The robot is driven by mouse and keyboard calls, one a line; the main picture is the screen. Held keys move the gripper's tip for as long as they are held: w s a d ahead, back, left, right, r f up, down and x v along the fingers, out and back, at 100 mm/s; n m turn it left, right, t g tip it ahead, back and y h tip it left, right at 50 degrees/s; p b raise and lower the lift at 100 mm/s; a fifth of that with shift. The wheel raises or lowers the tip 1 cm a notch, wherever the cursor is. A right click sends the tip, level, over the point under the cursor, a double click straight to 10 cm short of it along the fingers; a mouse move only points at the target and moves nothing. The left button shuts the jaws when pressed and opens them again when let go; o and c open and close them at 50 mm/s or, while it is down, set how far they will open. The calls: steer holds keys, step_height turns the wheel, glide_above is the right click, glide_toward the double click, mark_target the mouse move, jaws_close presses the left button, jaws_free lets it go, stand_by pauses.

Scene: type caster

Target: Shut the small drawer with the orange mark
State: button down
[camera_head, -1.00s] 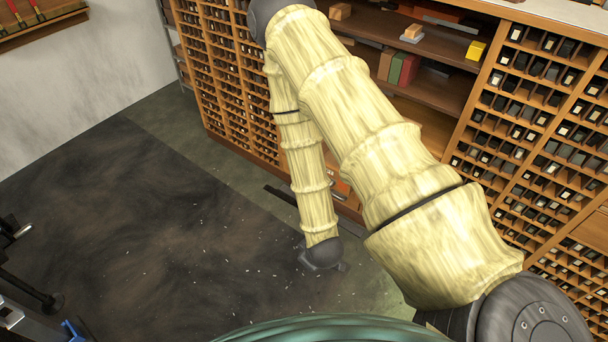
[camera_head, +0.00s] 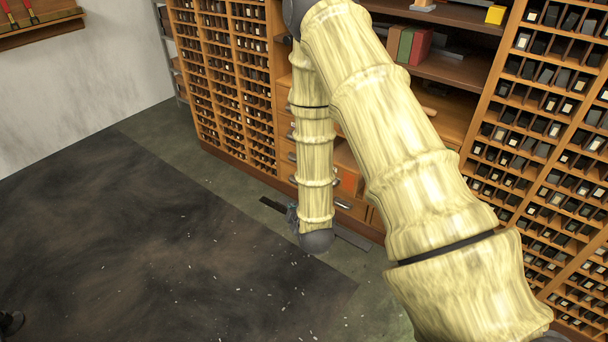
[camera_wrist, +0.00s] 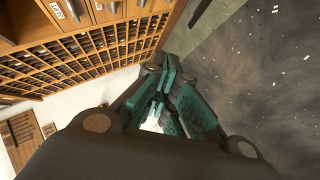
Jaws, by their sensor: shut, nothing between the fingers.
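The small drawer with the orange mark (camera_head: 349,181) stands out from the lower front of the wooden cabinet, just right of my forearm in the head view. Its left part is hidden behind my arm. My gripper (camera_wrist: 158,95) is shut and empty in the wrist view, its teal fingers together. In the head view only a bit of my gripper (camera_head: 292,212) shows, low beside the end of my forearm, left of the marked drawer and apart from it. I cannot make out the orange mark in the wrist view.
Other drawers with metal handles (camera_head: 343,204) lie around the marked one. Pigeonhole racks (camera_head: 236,80) of type flank them on both sides. The dark floor mat (camera_head: 170,240) in front is clear apart from small scattered bits.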

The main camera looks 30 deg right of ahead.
steer(key=w+d+n+t+h+b, duration=0.3)
steer(key=w+d+b, duration=1.1)
steer(key=w+b, duration=0.5)
steer(key=shift+w+d+f+n+t+h+b, duration=0.3)
steer(key=shift+t+b, duration=0.5)
steer(key=shift+b, duration=1)
steer(key=shift+s+r, duration=0.1)
steer(key=shift+r, duration=0.05)
